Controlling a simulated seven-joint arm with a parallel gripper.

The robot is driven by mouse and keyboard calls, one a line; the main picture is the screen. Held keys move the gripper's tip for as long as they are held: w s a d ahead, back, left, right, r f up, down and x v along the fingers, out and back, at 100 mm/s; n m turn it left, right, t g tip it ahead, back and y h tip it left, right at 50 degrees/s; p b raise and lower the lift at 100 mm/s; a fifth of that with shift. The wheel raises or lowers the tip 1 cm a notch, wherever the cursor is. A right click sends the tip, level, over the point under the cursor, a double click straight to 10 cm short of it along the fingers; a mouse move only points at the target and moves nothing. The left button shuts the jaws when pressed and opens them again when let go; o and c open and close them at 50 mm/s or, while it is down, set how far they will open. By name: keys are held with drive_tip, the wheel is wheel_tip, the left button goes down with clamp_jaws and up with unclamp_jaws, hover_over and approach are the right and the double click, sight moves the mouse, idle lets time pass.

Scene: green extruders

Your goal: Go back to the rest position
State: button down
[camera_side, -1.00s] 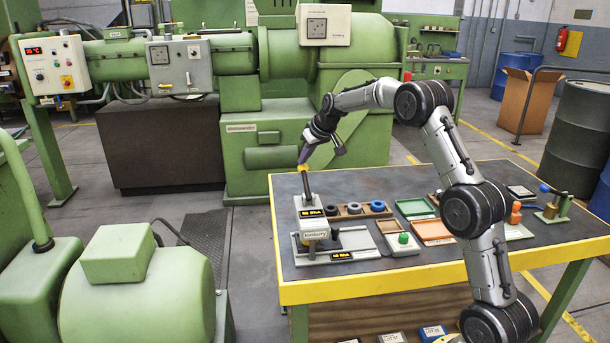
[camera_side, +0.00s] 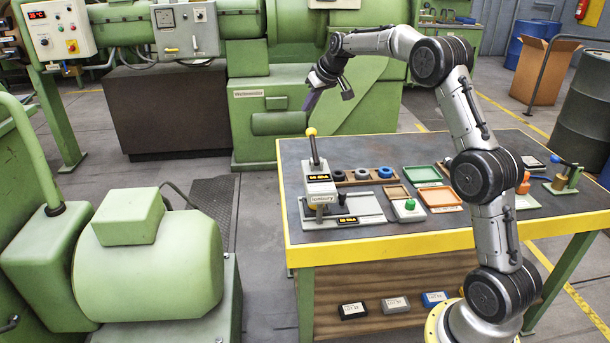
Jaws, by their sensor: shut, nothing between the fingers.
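My gripper (camera_side: 311,104) is in the air above the table's far left part, pointing down and to the left. It is shut and empty. It is apart from the yellow-knobbed lever (camera_side: 313,148) of the white bench device (camera_side: 321,190), which stands upright below it. The fingers are small and dark in this view.
The table (camera_side: 400,238) has a yellow edge. On it are a wooden rack (camera_side: 349,183) with rings, a green tray (camera_side: 421,175), an orange tray (camera_side: 440,196), a green button box (camera_side: 408,208) and an orange piece (camera_side: 523,184). Green extruder machinery (camera_side: 270,90) stands behind; the air around my gripper is free.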

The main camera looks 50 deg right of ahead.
drive_tip(key=s+a+r+n+t, duration=0.1)
drive_tip(key=a+r, duration=0.5)
drive_tip(key=r, duration=0.3)
drive_tip(key=s+a+r+n+t+y, duration=0.1)
drive_tip(key=s+a+r, duration=0.2)
drive_tip(key=s+a, duration=0.45)
drive_tip(key=s+a+r+n, duration=0.1)
drive_tip(key=s+a+r, duration=0.3)
drive_tip(key=s+a, duration=0.4)
drive_tip(key=s+a+f, duration=0.2)
drive_tip(key=s, duration=0.5)
drive_tip(key=s+a+f, duration=0.2)
drive_tip(key=s, duration=0.5)
drive_tip(key=s+f+g, duration=0.3)
drive_tip(key=s+f, duration=0.8)
drive_tip(key=f, duration=0.2)
drive_tip(key=shift+s+a+y, duration=0.3)
